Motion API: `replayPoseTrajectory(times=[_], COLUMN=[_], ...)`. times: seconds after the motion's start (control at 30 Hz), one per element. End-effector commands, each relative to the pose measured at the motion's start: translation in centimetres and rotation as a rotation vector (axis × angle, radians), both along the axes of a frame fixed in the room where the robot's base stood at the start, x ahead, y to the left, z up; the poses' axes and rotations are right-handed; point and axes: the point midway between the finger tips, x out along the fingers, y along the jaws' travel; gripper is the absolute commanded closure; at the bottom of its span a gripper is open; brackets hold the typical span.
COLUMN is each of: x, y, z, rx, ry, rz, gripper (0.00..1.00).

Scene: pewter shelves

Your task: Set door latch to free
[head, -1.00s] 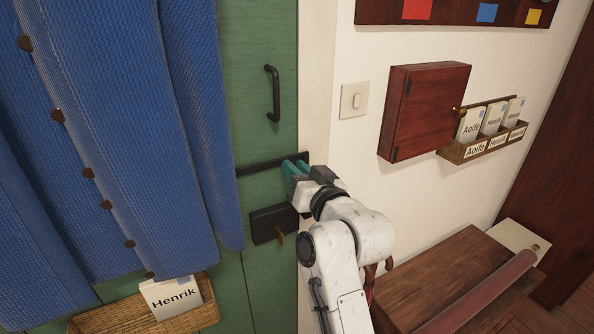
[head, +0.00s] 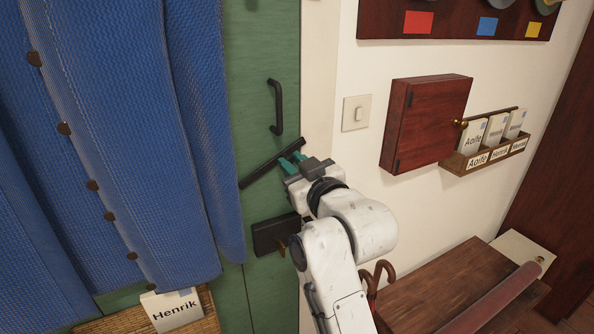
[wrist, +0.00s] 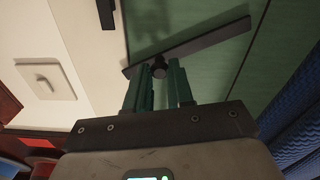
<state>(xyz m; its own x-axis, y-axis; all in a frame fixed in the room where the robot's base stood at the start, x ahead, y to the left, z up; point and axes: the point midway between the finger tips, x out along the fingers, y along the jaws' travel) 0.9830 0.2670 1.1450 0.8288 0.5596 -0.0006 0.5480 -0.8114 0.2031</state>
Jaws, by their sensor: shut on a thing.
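The door latch is a dark bar (head: 260,173) on the green door (head: 264,50). It sits tilted in the head view, its right end higher than its left, near the door's right edge. In the wrist view the bar (wrist: 212,41) crosses the door at a slant, with a small dark knob (wrist: 161,68) on it. My gripper (head: 292,160) is at the bar's right part. In the wrist view its green fingers (wrist: 160,76) are shut on the knob.
A dark door handle (head: 276,107) is above the latch, and a dark lock box (head: 268,238) is below. A blue curtain (head: 120,130) hangs left. A light switch (head: 356,113) and red cabinet (head: 425,120) are on the right wall. A wooden bench (head: 430,285) stands lower right.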

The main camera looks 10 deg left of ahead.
Motion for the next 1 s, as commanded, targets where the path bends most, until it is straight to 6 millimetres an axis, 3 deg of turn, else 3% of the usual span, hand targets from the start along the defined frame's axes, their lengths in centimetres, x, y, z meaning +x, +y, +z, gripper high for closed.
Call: replayPoseTrajectory(times=[0.67,0.7,0.93,1.0], x=[-0.22,-0.23,-0.22,-0.21], y=[0.33,0.34,0.32,0.32], z=[0.81,0.82,0.73,0.71], rx=[-0.061,-0.061,-0.060,-0.061], ry=[-0.044,-0.044,-0.043,-0.042], rz=[0.001,0.001,0.000,0.000], gripper=[1.00,0.74,0.52,0.52])
